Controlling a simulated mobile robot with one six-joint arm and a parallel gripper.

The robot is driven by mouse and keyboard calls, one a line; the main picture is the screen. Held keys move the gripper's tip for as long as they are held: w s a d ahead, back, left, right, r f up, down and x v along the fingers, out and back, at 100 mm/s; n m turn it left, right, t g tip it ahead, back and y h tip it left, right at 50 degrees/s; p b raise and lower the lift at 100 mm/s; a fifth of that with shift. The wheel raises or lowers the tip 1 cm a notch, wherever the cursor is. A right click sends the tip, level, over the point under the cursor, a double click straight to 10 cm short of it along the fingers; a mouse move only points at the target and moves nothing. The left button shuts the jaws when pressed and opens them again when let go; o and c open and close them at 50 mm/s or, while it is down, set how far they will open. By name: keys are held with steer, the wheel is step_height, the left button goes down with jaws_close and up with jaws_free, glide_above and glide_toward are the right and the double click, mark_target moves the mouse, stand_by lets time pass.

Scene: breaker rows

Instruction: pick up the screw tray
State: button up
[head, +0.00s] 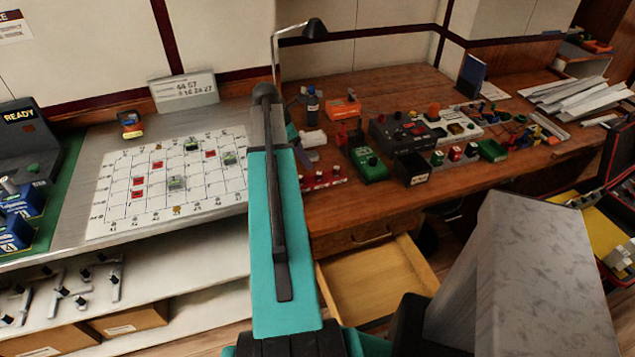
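A light grey tray with small compartments (457,121) lies on the wooden bench, right of the middle. It looks like the screw tray, but its contents are too small to make out. A small black open bin (412,167) stands in front of it to the left. My teal arm rises through the middle of the view, left of these things. My gripper's fingers are hidden behind the arm, so I cannot see whether they are open or shut.
A black device (397,131) and a green box (368,164) crowd the tray's left side. Red and green parts stand along its front. A desk lamp (315,30) stands behind. An open drawer (375,283) juts out below the bench.

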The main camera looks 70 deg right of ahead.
steer(key=p, duration=0.2)
glide_above(312, 180)
steer(key=shift+f, duration=3.85)
steer(key=shift+f, duration=0.15)
steer(key=shift+p+x, duration=1.05)
steer(key=shift+x, duration=1.4)
steer(key=shift+c, duration=0.5)
steer(key=c, duration=1.2)
steer(key=shift+d+r, duration=0.1)
steer(key=shift+r, duration=0.15)
